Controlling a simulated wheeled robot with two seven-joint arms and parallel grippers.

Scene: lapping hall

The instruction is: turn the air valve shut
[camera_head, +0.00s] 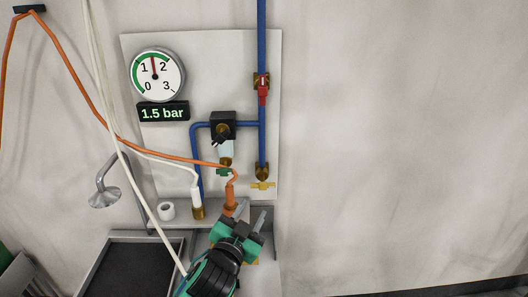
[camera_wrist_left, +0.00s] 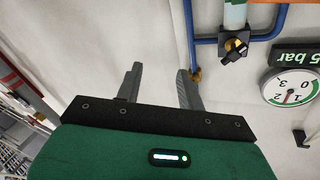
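The air valve with a red lever (camera_head: 262,90) sits on the vertical blue pipe (camera_head: 262,40) in the head view. Its lever lies along the pipe, pointing down. My left gripper (camera_head: 247,214) is low in front of the panel, well below the red lever and apart from it. Its fingers are spread with nothing between them; the left wrist view also shows the open gripper (camera_wrist_left: 160,70). I cannot make out the red lever in the left wrist view. My right gripper is not in view.
The round gauge (camera_head: 155,75) and the display (camera_head: 163,112) show about 1.5 bar. A black regulator (camera_head: 222,122), yellow tap (camera_head: 263,185) and orange hose (camera_head: 150,150) are close by. A white cable crosses left. The wall right of the panel is clear.

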